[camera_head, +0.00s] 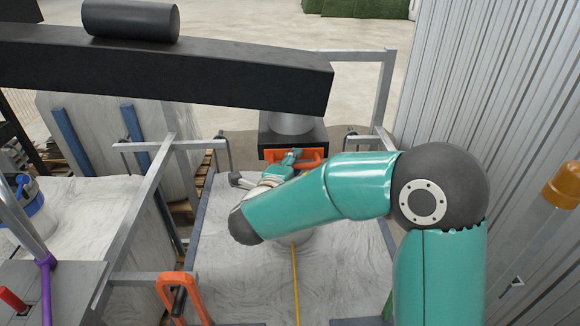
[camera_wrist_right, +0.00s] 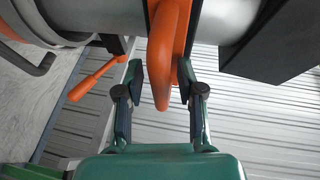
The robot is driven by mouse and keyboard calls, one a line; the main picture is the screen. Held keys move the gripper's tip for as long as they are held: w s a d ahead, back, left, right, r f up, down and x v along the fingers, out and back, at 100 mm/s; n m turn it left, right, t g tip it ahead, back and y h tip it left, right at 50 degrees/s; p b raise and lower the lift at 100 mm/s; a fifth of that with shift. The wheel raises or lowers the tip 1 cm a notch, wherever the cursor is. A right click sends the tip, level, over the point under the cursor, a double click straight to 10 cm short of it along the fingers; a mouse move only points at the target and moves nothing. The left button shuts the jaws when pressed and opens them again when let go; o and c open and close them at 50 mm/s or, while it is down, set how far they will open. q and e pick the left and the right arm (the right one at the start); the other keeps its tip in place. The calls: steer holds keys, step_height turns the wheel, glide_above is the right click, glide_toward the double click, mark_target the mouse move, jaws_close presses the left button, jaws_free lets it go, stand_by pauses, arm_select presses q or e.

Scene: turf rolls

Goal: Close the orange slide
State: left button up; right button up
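The orange slide (camera_head: 314,161) is at the black box under the grey cylinder, at the far end of the pale table. Its loop-shaped orange handle shows large in the right wrist view (camera_wrist_right: 163,50). My right gripper (camera_head: 294,155) reaches it from the near side and partly hides it. In the right wrist view the two fingers of my right gripper (camera_wrist_right: 159,72) stand apart, one on each side of the handle. A gap shows on the left; the right finger is close, and I cannot tell if it touches. My left gripper is out of view.
A thick black beam (camera_head: 200,75) crosses above the table (camera_head: 225,265). Grey metal frames (camera_head: 150,200) stand at the left, and a corrugated wall (camera_head: 500,90) at the right. Another orange handle (camera_head: 168,292) is near the front. A small orange lever (camera_wrist_right: 97,78) shows beside the slide.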

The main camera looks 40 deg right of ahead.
steer(key=shift+s+a, duration=0.1)
steer(key=v, duration=1.2)
stand_by(0.4)
